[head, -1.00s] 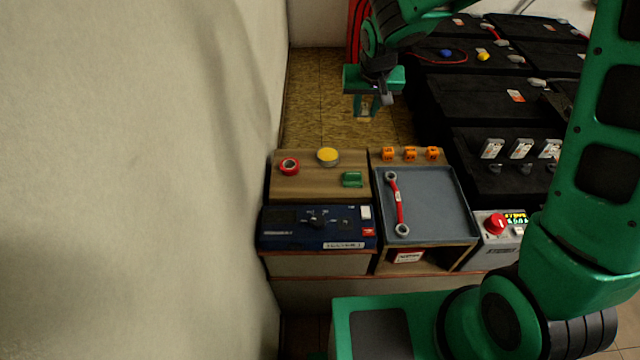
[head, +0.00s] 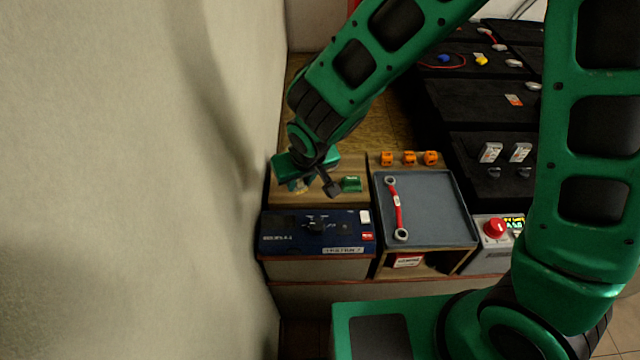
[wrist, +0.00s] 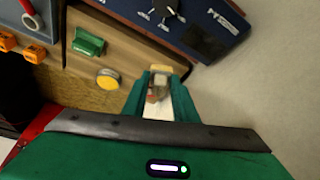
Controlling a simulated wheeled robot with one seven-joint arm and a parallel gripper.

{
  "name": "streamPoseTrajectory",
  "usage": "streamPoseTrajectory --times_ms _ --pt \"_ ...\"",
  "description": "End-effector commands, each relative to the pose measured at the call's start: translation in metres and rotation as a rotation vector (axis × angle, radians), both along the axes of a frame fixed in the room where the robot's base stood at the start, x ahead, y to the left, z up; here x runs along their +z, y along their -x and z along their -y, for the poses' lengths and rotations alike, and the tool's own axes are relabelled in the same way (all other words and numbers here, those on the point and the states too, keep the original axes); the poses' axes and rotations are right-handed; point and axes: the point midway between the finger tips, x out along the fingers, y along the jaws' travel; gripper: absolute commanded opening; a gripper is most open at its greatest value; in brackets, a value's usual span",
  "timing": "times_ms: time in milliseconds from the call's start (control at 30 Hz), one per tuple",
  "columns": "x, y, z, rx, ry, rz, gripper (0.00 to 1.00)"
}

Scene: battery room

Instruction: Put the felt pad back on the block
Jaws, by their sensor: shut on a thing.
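My gripper (wrist: 160,88) is shut on a small tan-and-grey thing (wrist: 158,84), which shows between the fingers in the wrist view. I cannot tell for certain whether it is the felt pad. In the head view my gripper (head: 300,186) hangs over the left part of the wooden shelf (head: 348,168), and the held thing is mostly hidden there. A green block (head: 351,184) with a raised back lies on the shelf just right of my gripper, and it also shows in the wrist view (wrist: 88,42). The held thing is apart from it.
A round yellow-topped tin (wrist: 108,78) stands on the shelf. A blue instrument (head: 318,230) with a knob sits in front. A grey tray (head: 435,205) with a red wrench (head: 397,205) and orange clips (head: 409,158) lie right. The wall (head: 150,180) is close at left.

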Motion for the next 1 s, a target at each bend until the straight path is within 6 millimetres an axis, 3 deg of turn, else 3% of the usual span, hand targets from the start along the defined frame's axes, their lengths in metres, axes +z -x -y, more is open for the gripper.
streamPoseTrajectory --times_ms 400,667,1000 --pt "-0.045 -0.059 0.049 -0.004 0.001 -0.001 0.08" --pt "-0.056 -0.066 0.055 0.0 0.0 -0.001 0.08" --pt "-0.091 -0.066 0.055 -0.002 0.0 0.0 0.08"
